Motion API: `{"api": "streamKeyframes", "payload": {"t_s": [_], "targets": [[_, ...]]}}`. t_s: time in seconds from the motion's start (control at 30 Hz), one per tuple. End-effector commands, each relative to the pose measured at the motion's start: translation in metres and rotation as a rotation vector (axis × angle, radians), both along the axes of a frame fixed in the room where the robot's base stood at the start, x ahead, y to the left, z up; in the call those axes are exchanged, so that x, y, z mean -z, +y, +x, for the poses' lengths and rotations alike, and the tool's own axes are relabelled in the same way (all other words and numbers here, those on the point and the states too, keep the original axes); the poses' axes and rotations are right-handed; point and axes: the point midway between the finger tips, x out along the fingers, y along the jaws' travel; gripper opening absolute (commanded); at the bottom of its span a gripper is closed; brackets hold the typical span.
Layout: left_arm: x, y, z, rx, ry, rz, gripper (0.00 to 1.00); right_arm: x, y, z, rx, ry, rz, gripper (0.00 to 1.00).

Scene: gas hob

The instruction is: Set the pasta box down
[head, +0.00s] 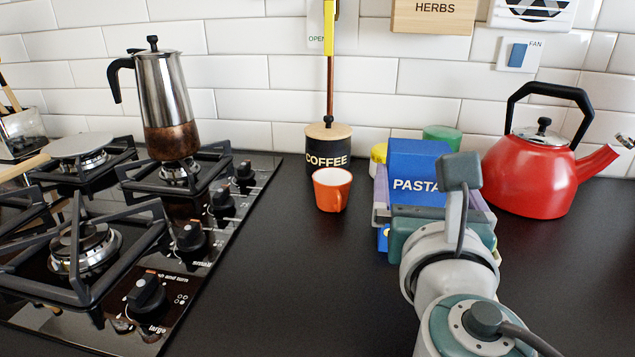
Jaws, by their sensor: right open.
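The blue pasta box (414,168), with "PASTA" in white on its face, stands upright at the back of the dark counter. My right gripper (428,200) is directly in front of the box, with its fingers open on either side of it. My right arm hides the lower part of the box, so its contact with the counter is hidden. My left gripper does not show.
An orange mug (331,189) and a black coffee jar (328,148) stand left of the box. A red kettle (530,175) stands right. A green lid (442,136) and a yellow item (378,156) sit close by. A moka pot (167,100) stands on the gas hob (150,230). The counter's front middle is clear.

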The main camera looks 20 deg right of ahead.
Motion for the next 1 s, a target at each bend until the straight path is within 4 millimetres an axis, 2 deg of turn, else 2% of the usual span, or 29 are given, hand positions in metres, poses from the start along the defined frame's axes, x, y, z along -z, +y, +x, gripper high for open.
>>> {"api": "streamKeyframes", "payload": {"t_s": [0.5,0.77,1.0], "targets": [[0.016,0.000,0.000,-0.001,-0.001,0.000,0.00,0.009,-0.033,0.055,0.002,-0.002,0.003,1.00],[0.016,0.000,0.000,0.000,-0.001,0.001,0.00,0.008,-0.035,0.058,0.001,0.000,0.005,1.00],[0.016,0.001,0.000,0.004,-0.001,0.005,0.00,0.008,-0.035,0.058,0.001,0.000,0.004,0.75]]}}
